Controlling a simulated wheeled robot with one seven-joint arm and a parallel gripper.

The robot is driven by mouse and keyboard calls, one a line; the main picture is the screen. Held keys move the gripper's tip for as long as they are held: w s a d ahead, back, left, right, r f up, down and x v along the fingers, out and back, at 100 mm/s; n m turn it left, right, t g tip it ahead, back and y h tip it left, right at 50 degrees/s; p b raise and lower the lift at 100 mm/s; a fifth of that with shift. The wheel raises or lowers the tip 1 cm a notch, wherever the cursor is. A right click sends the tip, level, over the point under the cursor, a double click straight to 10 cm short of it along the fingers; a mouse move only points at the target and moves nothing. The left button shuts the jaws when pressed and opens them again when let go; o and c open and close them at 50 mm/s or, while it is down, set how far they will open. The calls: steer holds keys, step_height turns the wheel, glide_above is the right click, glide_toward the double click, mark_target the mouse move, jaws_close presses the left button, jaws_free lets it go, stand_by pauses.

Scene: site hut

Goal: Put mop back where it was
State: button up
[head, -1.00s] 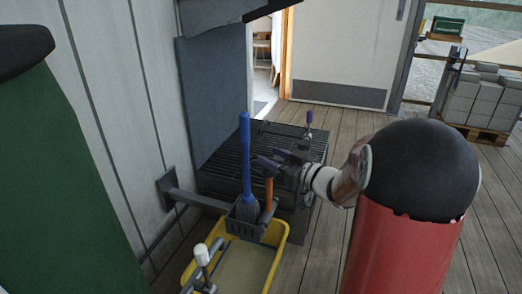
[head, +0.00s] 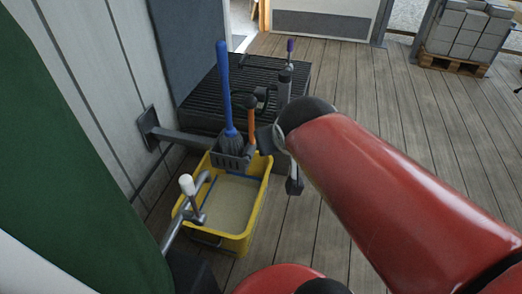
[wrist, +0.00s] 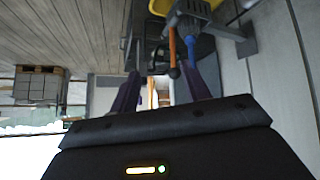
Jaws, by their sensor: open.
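The mop, with a blue handle (head: 223,88) and a dark grey head, stands nearly upright in a grey wall-mounted holder (head: 232,160). An orange-handled tool (head: 251,120) with a dark knob stands in the holder to its right. In the wrist view, which looks upside down, my gripper (wrist: 164,78) has its purple fingers apart with nothing held. The orange handle (wrist: 172,48) shows just beyond the gap between the fingers, and the mop's blue handle (wrist: 204,60) is further right.
A yellow bucket (head: 238,246) stands below the holder, with a white-knobbed lever (head: 188,187) beside it. A black ribbed box (head: 262,72) stands behind, against the wall. A green surface (head: 70,190) fills the left. Concrete blocks sit on a pallet (head: 452,64). Wooden floor at right is open.

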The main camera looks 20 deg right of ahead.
steer(key=s+a+f+g+y, duration=0.2)
steer(key=s+a, duration=0.2)
steer(key=s, duration=0.4)
steer(key=shift+a+n+g, duration=0.2)
steer(key=shift+n+g, duration=0.1)
steer(key=shift+g, duration=0.1)
steer(key=shift+s, duration=0.1)
step_height(320, 180, up, 8)
steer(key=p, duration=0.8)
steer(key=shift+r+p, duration=0.2)
steer(key=shift+p, duration=0.15)
